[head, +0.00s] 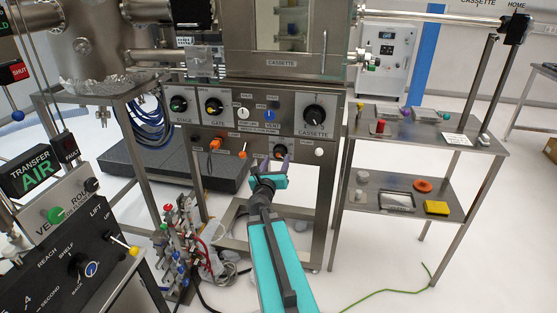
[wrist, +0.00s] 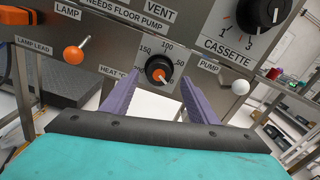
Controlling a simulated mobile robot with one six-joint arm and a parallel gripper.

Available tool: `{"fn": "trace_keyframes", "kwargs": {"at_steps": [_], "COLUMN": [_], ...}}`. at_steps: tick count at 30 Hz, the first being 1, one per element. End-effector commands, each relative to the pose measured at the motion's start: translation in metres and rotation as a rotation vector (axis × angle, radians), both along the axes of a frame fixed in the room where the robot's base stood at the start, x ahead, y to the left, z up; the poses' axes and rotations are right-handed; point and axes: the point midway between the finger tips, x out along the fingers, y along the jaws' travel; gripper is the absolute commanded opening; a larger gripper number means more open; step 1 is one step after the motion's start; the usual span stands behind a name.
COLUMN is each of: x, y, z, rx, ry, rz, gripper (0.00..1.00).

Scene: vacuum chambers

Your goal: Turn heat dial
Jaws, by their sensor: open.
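The heat dial (wrist: 159,70) is a round black knob with an orange centre on a pale scale plate marked 50, 100 and 150, beside a HEAT label (wrist: 116,72). A small white mark on it appears to point to the lower right. In the head view the dial (head: 280,151) sits low on the panel, partly hidden by my gripper. My gripper (wrist: 160,88) is open, with its purple fingers apart to the left and right of the dial's line. It is empty and appears short of the dial. In the head view my gripper (head: 270,166) points at the panel.
A white pump knob (wrist: 240,87) is right of the dial, and an orange lamp-lead knob (wrist: 74,54) is left. The large CASSETTE dial (wrist: 265,10) is above right. A steel shelf stand (head: 420,132) with small items stands right of the panel.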

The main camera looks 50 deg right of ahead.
Motion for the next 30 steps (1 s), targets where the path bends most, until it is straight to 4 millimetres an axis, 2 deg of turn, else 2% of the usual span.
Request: {"fn": "trace_keyframes", "kwargs": {"at_steps": [18,30], "x": [0.028,0.03], "y": [-0.044,-0.047], "z": [0.0,0.0], "rx": [0.0,0.0], "ry": [0.0,0.0], "rz": [0.0,0.0], "gripper": [0.54,0.54]}}
